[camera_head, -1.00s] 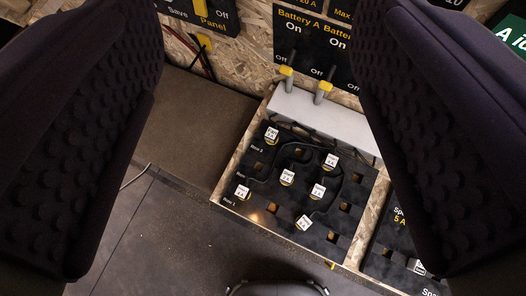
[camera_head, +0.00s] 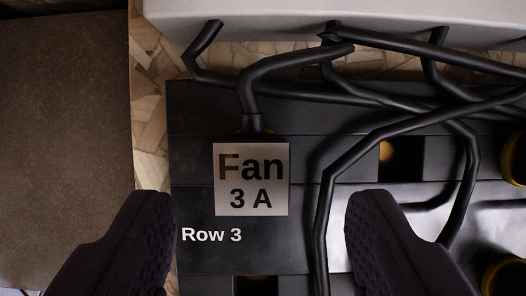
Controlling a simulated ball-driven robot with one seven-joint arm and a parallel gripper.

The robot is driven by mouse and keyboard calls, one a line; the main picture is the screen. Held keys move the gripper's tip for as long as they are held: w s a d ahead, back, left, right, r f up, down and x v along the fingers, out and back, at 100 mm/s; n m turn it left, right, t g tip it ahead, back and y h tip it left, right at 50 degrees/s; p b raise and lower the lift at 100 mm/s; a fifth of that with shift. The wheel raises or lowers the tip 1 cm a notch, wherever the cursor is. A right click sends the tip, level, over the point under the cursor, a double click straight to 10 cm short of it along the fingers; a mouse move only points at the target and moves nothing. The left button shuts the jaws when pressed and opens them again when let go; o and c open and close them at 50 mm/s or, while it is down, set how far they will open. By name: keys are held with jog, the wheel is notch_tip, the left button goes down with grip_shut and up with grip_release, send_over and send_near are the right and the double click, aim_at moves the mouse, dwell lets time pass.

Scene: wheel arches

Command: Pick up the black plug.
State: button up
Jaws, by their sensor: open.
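A plug (camera_head: 251,178) with a square silver label reading "Fan 3 A" sits on the black socket panel (camera_head: 215,256), by the words "Row 3". A black cable runs up from its far edge. The label hides most of the plug's body. My gripper (camera_head: 260,205) is open, with one dark, bumpy finger on each side of the plug in the picture. Neither finger visibly touches it. The height of the fingertips above the panel is hard to tell.
A thick black cable (camera_head: 325,190) passes between the plug and my right finger. Other cables run from the grey box (camera_head: 330,15) at the top. Yellow-rimmed plugs (camera_head: 515,158) stand at the right edge. An empty socket (camera_head: 402,158) shows between.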

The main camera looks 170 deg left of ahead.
aim_at(252, 178)
jog(key=b+x, duration=0.2)
jog(key=x, duration=0.3)
jog(key=shift+a, duration=0.15)
jog(key=shift+r, duration=0.1)
jog(key=c, duration=1.1)
jog(key=shift+r, duration=0.15)
